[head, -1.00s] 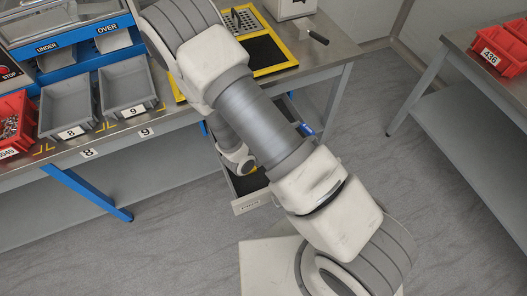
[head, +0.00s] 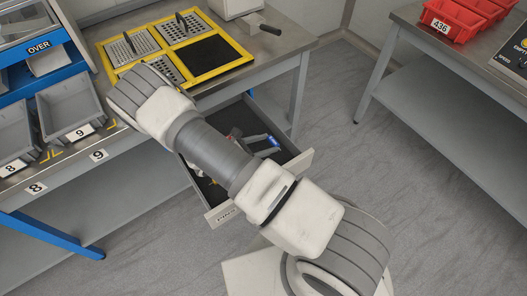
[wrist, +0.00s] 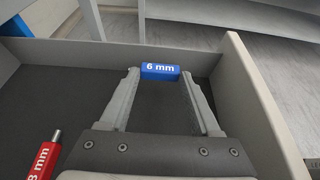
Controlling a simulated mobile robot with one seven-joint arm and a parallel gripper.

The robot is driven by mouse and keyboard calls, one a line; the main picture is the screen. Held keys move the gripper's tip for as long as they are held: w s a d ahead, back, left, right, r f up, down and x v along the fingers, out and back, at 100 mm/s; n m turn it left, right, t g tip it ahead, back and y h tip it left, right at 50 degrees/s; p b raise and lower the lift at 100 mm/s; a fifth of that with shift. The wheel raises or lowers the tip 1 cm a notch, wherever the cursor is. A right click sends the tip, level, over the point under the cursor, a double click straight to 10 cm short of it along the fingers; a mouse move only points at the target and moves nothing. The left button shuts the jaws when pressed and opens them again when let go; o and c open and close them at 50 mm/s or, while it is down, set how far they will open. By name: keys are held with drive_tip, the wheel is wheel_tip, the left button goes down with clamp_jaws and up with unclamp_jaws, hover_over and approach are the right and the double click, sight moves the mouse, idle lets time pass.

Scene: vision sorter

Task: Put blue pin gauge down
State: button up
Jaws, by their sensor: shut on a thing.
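The blue pin gauge (wrist: 160,71), marked "6 mm", is held crosswise between the fingertips of my gripper (wrist: 160,74) in the wrist view. Its blue end also shows in the head view (head: 273,140), inside the outline of the open drawer (head: 303,160). My gripper (head: 264,143) is over the drawer interior, partly hidden behind my arm. In the wrist view the dark drawer floor (wrist: 70,85) lies below the fingers. I cannot tell whether the gauge touches it. A red pin gauge (wrist: 42,160), marked "8 mm", lies at the lower left, cut off by the frame edge.
Drawer walls (wrist: 262,105) stand close around the gripper. Above the drawer, the bench carries a yellow-framed plate set (head: 215,75) and a black-handled tool (head: 262,27). Grey bins (head: 70,110) stand at the left. Red bins (head: 452,20) are on the right bench.

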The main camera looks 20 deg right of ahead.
drive_tip(key=shift+w+f, duration=0.35)
drive_tip(key=shift+w, duration=0.05)
drive_tip(key=shift+f+b, duration=0.75)
drive_tip(key=shift+f, duration=1.1)
drive_tip(key=shift+f, duration=0.1)
drive_tip(key=shift+f, duration=0.15)
drive_tip(key=o, duration=1.3)
drive_tip(key=shift+o, duration=0.2)
drive_tip(key=shift+r, duration=0.2)
